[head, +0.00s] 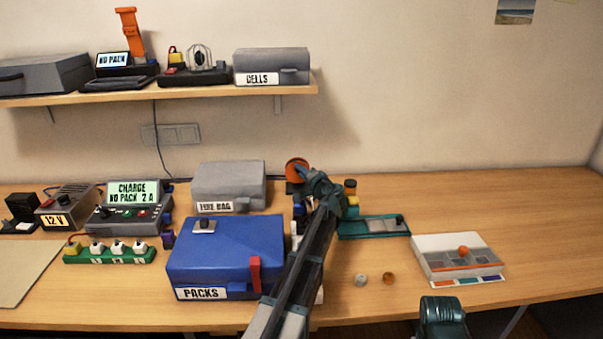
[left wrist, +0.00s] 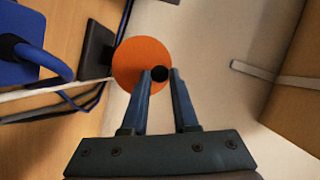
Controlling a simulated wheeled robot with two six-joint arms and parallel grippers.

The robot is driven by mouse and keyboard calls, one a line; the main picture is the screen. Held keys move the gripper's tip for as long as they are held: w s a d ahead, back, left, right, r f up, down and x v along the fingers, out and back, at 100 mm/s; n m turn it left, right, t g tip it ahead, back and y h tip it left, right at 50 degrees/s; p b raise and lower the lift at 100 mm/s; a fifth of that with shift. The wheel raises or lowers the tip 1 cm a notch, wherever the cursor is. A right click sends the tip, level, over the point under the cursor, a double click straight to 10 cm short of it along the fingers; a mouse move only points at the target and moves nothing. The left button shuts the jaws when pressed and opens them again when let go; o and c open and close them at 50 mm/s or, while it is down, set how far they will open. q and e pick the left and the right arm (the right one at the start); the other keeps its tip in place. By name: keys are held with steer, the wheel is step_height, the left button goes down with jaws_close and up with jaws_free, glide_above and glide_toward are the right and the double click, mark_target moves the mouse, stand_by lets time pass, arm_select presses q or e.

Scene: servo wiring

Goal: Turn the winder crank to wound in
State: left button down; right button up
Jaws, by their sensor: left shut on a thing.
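The winder's orange disc (head: 297,166) stands upright at the back of the desk in the head view, partly covered by my left gripper (head: 306,181). In the left wrist view the orange disc (left wrist: 138,62) faces my camera, with the black crank knob (left wrist: 160,74) near its edge. My left gripper (left wrist: 161,78) is shut on that knob, one finger on each side. A dark stand (left wrist: 95,50) and a pale cord show beside the disc. My right arm's dark teal end (head: 442,316) is at the bottom edge; its fingers cannot be made out.
The blue PACKS case (head: 222,245) and grey FIRE BAG box (head: 228,180) stand left of my left arm. A teal tray (head: 365,228), two small balls (head: 374,279) and a white sorting box (head: 455,250) lie to its right. The desk's back right is clear.

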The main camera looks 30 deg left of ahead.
arm_select(q)
steer(key=c, duration=0.7)
jaws_free()
steer(key=p+v, duration=0.2)
steer(key=v, duration=1.1)
steer(key=shift+s+d, duration=0.3)
